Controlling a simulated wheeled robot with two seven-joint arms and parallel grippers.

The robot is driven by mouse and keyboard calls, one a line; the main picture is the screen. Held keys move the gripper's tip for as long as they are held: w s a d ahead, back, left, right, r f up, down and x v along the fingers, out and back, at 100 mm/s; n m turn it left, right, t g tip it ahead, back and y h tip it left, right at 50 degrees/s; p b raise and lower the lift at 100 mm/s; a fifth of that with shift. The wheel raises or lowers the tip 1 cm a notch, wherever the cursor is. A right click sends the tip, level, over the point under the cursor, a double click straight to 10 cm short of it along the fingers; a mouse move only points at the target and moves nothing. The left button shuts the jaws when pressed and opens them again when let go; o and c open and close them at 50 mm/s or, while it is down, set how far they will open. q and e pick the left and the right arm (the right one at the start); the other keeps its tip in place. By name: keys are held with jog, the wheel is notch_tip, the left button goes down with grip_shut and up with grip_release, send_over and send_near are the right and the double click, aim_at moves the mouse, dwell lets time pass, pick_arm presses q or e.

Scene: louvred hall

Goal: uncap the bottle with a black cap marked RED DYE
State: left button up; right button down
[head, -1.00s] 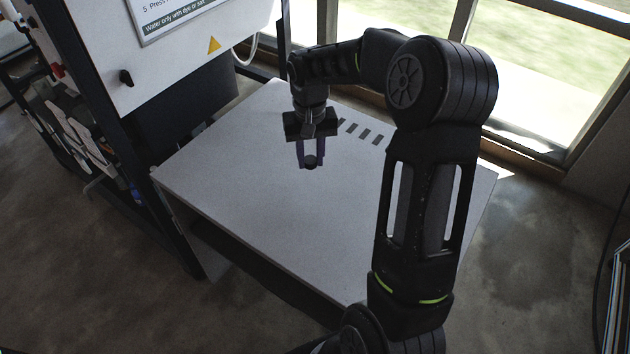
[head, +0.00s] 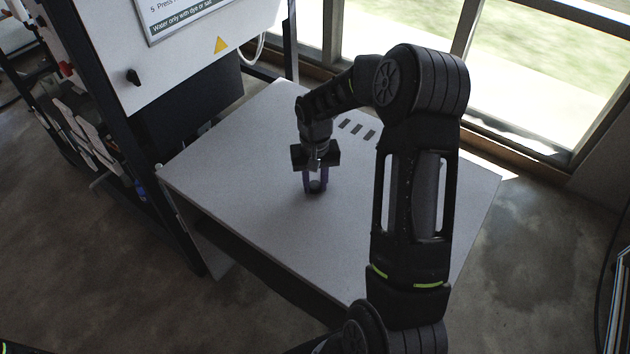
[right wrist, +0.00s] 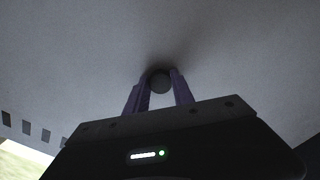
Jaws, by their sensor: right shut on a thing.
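My right gripper (head: 316,188) is low over the white table, its purple fingers shut on a small dark round thing that looks like the black cap (head: 315,186). The cap also shows between the fingertips in the right wrist view (right wrist: 160,81), with a soft shadow on the table close by. I cannot tell whether it touches the table. I see no bottle body and no RED DYE marking in either view. My left gripper is not in view.
The white table (head: 245,215) is otherwise bare, with several dark slots (head: 357,128) near its back edge. A white cabinet panel (head: 190,60) with a sign (head: 185,15) stands at the left. Windows are behind.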

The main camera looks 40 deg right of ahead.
aim_at(315, 186)
jog(key=shift+f, duration=0.2)
jog(key=c, duration=1.1)
grip_release()
jog(key=shift+r, duration=0.15)
notch_tip(315, 186, up, 12)
jog(key=shift+r+b, duration=0.1)
jog(key=shift+b, duration=0.3)
jog(key=shift+o, duration=0.5)
